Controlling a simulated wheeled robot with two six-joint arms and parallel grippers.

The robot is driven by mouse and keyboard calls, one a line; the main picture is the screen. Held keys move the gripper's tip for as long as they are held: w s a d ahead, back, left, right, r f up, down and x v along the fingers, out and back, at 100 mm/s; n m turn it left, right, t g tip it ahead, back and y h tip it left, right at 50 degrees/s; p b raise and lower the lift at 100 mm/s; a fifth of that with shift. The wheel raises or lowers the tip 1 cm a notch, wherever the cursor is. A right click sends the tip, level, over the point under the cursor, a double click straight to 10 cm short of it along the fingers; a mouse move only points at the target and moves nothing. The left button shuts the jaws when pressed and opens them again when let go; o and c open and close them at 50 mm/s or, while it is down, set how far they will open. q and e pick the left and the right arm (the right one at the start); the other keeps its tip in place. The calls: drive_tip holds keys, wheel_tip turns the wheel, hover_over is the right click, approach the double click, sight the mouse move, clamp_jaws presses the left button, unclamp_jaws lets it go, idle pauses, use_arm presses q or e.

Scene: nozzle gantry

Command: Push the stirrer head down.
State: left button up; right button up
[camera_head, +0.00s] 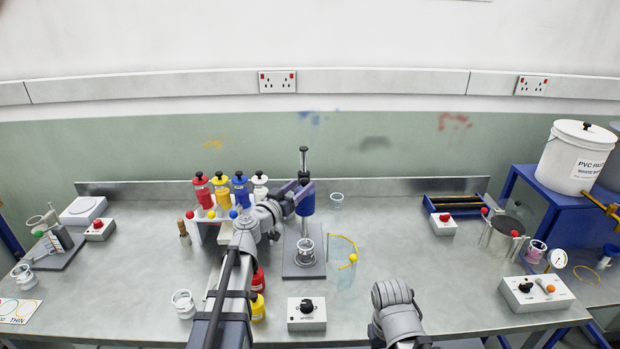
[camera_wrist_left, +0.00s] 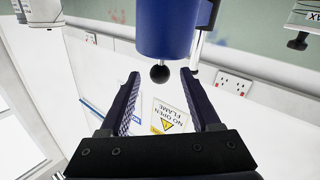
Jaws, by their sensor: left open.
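The stirrer head (camera_head: 306,203) is a blue cylinder on an upright metal post (camera_head: 303,166). It stands raised above a glass beaker (camera_head: 305,250) on the dark stand base (camera_head: 303,266). My left gripper (camera_head: 292,194) is at the left side of the head. In the left wrist view the gripper (camera_wrist_left: 160,76) is open and empty. The blue head (camera_wrist_left: 168,30) and a black ball knob (camera_wrist_left: 159,73) appear between and beyond its fingertips; I cannot tell whether they touch. My right arm shows at lower right, but its gripper is out of view.
A rack with red, yellow, blue and white bottles (camera_head: 221,194) stands close left of the stand. A yellow-rimmed clear container (camera_head: 342,248) is to its right. A control box with a black knob (camera_head: 307,313) sits in front.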

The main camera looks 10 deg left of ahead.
use_arm(q)
drive_tip(key=x, duration=0.6)
drive_tip(key=shift+w, duration=0.1)
clamp_jaws()
idle(0.3)
idle(0.9)
